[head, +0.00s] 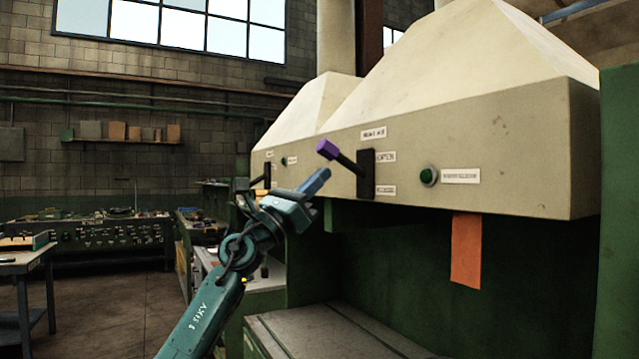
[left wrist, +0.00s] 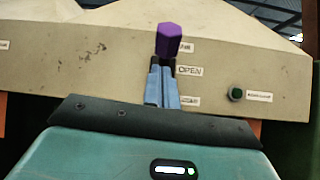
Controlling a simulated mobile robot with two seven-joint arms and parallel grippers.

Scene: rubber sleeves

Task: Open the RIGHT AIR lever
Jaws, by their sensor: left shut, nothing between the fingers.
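The lever has a purple knob (head: 327,149) on a dark rod that sticks out and slightly upward from a black slotted plate (head: 367,174) on the beige hood. Small labels sit above and beside the plate; one reads OPEN in the left wrist view (left wrist: 189,71). My left gripper (head: 319,180) is shut and empty, its blue fingers pointing up toward the hood just below the knob. In the left wrist view the purple knob (left wrist: 169,40) shows just above the fingertips (left wrist: 162,72), which hide most of the plate. Contact cannot be told. My right gripper is not in view.
A green button (head: 428,176) with a label is right of the plate. An orange strip (head: 466,250) hangs below the hood. Another dark lever plate (head: 267,174) is further left. A grey bench surface (head: 330,330) lies below; open floor is at the left.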

